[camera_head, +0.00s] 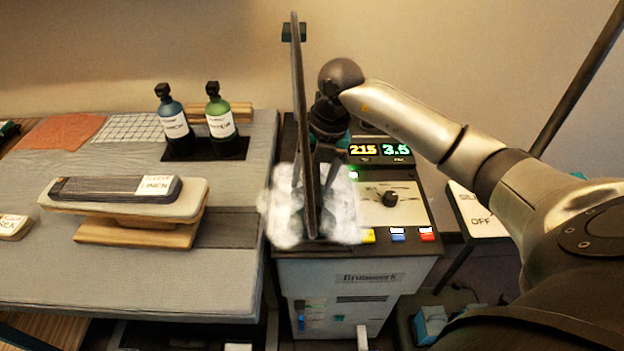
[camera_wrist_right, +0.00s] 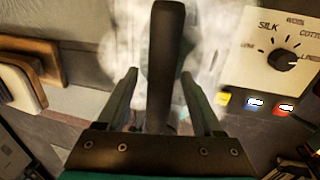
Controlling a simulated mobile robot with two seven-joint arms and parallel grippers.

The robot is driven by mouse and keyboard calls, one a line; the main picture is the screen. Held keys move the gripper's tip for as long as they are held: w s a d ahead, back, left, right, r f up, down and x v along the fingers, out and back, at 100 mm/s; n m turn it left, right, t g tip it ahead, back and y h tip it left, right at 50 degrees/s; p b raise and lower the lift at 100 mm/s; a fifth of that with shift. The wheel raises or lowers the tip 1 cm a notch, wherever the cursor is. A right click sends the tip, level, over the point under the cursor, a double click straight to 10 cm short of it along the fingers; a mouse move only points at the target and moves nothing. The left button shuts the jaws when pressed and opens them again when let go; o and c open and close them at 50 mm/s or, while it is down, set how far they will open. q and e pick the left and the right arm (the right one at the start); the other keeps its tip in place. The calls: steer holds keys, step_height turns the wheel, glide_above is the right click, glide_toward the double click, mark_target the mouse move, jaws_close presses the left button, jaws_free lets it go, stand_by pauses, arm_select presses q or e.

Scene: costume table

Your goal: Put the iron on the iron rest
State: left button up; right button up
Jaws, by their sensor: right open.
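White steam (camera_head: 342,215) covers the left front of the station top, and I cannot clearly make out an iron or iron rest in it. My right gripper (camera_head: 316,200) points down into this steam. In the right wrist view my right gripper (camera_wrist_right: 158,95) is open, with a finger on each side of a dark upright bar (camera_wrist_right: 164,60). Gaps show between the bar and both fingers. I cannot tell whether this bar is the iron's handle. A thin dark post (camera_head: 299,90) crosses in front of the gripper in the head view. My left gripper is out of view.
The station's control panel (camera_head: 412,207) has a dial, lit displays and coloured buttons. Left is a grey padded table (camera_head: 120,275) with a sleeve board (camera_head: 75,205) bearing a LINEN label. Blue (camera_head: 173,118) and green (camera_head: 219,118) bottles stand at its back. The table's front is clear.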

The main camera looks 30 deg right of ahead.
mark_target(323, 198)
step_height(323, 198, up, 11)
steer(key=s+d+p, duration=0.1)
steer(key=d, duration=0.1)
steer(key=shift+a, duration=0.15)
